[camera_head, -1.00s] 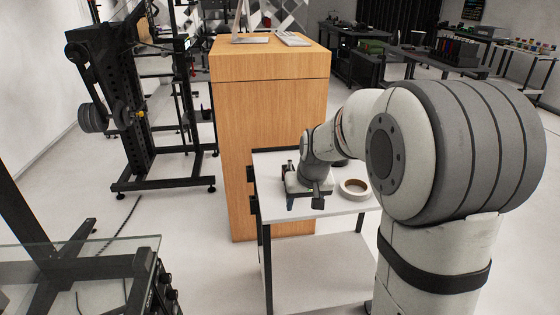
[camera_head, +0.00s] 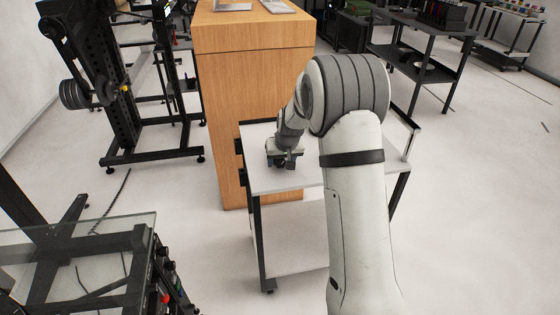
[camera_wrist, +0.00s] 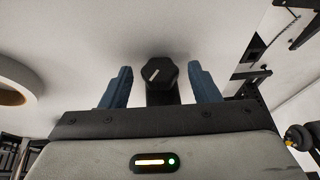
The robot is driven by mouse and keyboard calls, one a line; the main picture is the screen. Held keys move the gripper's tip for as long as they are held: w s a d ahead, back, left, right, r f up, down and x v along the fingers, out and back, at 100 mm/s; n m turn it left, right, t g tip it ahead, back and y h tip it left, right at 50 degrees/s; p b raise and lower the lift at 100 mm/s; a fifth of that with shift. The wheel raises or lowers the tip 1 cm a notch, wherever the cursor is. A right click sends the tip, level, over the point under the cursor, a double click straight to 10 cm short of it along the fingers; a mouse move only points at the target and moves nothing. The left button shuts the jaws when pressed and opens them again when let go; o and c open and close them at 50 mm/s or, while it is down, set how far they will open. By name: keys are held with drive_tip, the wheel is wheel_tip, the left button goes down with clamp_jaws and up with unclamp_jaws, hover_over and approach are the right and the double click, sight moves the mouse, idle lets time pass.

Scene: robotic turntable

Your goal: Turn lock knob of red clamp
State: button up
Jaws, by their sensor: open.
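A black lock knob (camera_wrist: 158,75) with a white line across its face is in the middle of the wrist view. My gripper (camera_wrist: 161,72) is open, with one blue finger on each side of the knob. A gap shows between the knob and each finger. In the head view my gripper (camera_head: 285,158) is low over the left part of the white table (camera_head: 285,183), and the knob cannot be made out there. No red clamp body can be seen in either current view.
A tan ring (camera_wrist: 20,78), like a tape roll, lies at the left of the wrist view. A tall wooden cabinet (camera_head: 228,110) stands behind the table. A black rack (camera_head: 88,90) stands to the left.

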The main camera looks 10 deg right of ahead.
drive_tip(key=shift+f, duration=0.1)
drive_tip(key=shift+c, duration=0.5)
drive_tip(key=c, duration=0.9)
drive_tip(key=shift+a+h+p, duration=0.1)
drive_tip(key=shift+h+p, duration=0.2)
drive_tip(key=shift+p, duration=0.25)
drive_tip(key=shift+a+f+n+h+b, duration=0.2)
drive_tip(key=shift+f+n+h+b, duration=0.15)
drive_tip(key=shift+h+b, duration=0.65)
drive_tip(key=shift+r+b, duration=0.3)
drive_tip(key=shift+b, duration=0.35)
